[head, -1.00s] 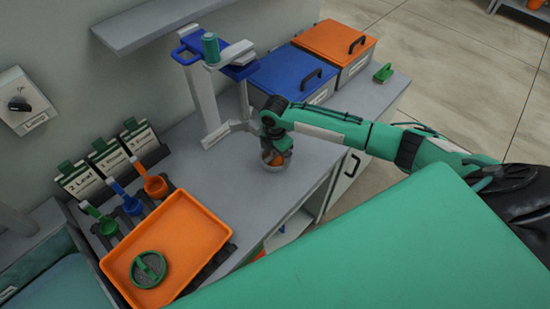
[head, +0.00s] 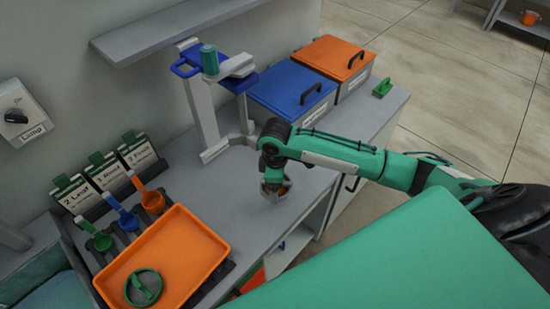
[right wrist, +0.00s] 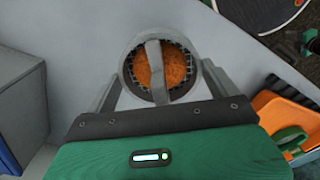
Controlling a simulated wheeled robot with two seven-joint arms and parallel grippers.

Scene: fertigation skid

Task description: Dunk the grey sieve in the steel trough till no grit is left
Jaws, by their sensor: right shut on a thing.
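The grey sieve (right wrist: 128,72) is a round cup with orange-brown grit (right wrist: 176,66) in it and a grey strap across its mouth. My right gripper (head: 275,183) is shut on it, with the two fingers (right wrist: 160,98) at its sides in the right wrist view. In the head view the sieve (head: 277,194) hangs mouth up over the grey counter, near its front edge. A grey-rimmed basin with a teal inside (head: 38,277) is cut off at the lower left; I cannot tell whether it is the steel trough. My left gripper is out of view.
An orange tray (head: 190,240) with a green ring-shaped piece (head: 143,287) lies left of the sieve, beside several coloured scoops (head: 128,220). A grey stand (head: 205,115) with a blue top, a blue-lidded box (head: 292,90) and an orange-lidded box (head: 335,58) stand behind.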

